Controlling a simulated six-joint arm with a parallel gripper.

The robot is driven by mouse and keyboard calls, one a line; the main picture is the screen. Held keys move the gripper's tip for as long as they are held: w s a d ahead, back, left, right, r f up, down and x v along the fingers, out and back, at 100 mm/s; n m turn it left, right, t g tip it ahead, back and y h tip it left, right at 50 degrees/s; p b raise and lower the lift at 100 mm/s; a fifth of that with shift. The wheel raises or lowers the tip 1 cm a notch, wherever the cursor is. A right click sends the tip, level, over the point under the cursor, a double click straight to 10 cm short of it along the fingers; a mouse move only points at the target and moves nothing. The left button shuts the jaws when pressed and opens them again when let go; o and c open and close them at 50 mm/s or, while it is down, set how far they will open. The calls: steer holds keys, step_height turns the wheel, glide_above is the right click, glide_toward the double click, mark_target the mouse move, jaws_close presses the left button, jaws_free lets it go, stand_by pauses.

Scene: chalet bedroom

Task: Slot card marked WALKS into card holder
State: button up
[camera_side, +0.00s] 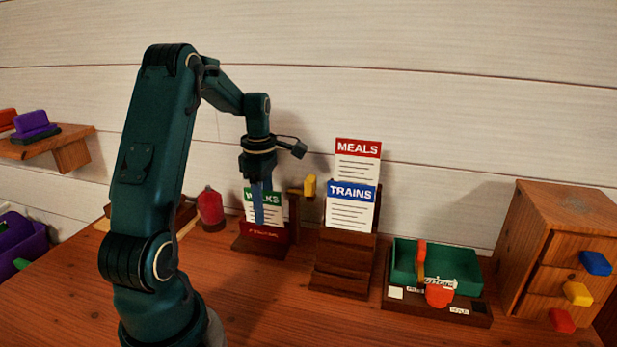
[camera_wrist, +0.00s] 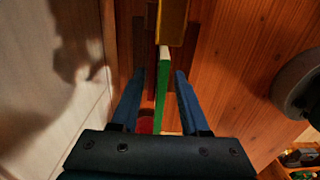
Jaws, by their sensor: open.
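The card marked WALKS (camera_side: 249,206) has a green header and stands upright in a small red-brown stand (camera_side: 262,238). In the wrist view the card (camera_wrist: 163,75) shows edge-on as a thin green and white strip. My gripper (camera_side: 264,212) points down at the card, its fingers partly covering it in the side view. In the wrist view my open gripper (camera_wrist: 160,85) has one blue finger on each side of the card, with gaps visible. The wooden card holder (camera_side: 341,284) is stepped; it bears MEALS (camera_side: 358,148) at the back and TRAINS (camera_side: 350,205) before it. Its lower front step shows no card.
Right of the holder is a green tray (camera_side: 463,270) on a wooden base with an orange-handled item. A drawer cabinet (camera_side: 520,230) stands far right. A red object (camera_side: 210,206) is left of the stand, a yellow block (camera_side: 310,186) right of it. Front tabletop is clear.

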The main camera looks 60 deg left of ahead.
jaws_close()
steer(key=shift+r, duration=0.1)
